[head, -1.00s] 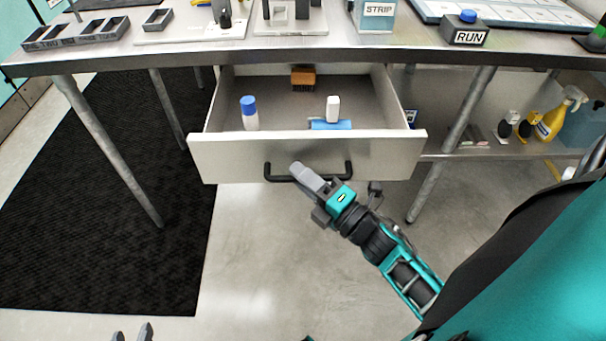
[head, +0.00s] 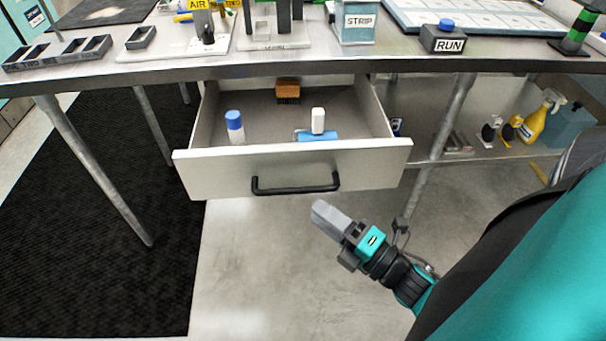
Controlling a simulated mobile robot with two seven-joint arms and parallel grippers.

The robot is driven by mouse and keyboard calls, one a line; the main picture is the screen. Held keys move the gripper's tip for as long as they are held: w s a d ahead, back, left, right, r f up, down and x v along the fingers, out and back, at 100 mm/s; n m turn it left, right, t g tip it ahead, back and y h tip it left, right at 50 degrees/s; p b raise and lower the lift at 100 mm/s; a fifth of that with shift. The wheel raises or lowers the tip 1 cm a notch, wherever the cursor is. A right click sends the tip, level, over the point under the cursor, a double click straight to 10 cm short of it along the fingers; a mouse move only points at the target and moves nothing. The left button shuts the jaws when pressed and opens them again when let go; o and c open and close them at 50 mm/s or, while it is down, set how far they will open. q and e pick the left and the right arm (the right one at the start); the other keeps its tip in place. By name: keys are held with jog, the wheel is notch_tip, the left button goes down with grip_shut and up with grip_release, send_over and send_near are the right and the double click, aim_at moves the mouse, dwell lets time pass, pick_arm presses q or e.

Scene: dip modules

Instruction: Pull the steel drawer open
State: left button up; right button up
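The steel drawer (head: 290,170) under the workbench stands pulled out, and its inside shows. Its black bar handle (head: 296,188) is on the front panel, with nothing on it. My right gripper (head: 325,213) is below and to the right of the handle, apart from it. Its fingers overlap from this angle, so I cannot tell whether they are open or shut. I see nothing held in it. My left gripper is out of view.
In the drawer are a blue-capped white bottle (head: 235,127), a white block-like item (head: 318,121), a blue item (head: 316,136) and a brown brush (head: 288,90). Bench legs flank the drawer. The floor in front is clear.

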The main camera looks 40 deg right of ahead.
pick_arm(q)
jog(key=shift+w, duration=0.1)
pick_arm(e)
jog(key=shift+v, duration=2.2)
pick_arm(q)
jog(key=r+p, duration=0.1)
jog(key=p, duration=0.1)
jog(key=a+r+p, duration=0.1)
jog(key=p, duration=0.1)
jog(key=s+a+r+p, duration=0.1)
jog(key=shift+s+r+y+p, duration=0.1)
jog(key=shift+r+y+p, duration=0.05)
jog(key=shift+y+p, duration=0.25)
pick_arm(e)
jog(key=w+a+f+m+g+h, duration=0.2)
jog(key=a+m+g, duration=0.6)
jog(key=m, duration=1.1)
notch_tip(320, 180, down, 2)
jog(key=shift+w+a+f+m, duration=0.1)
jog(key=shift+w+a+m, duration=0.35)
jog(key=shift+w, duration=0.4)
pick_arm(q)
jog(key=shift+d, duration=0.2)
pick_arm(e)
jog(key=shift+h, duration=0.3)
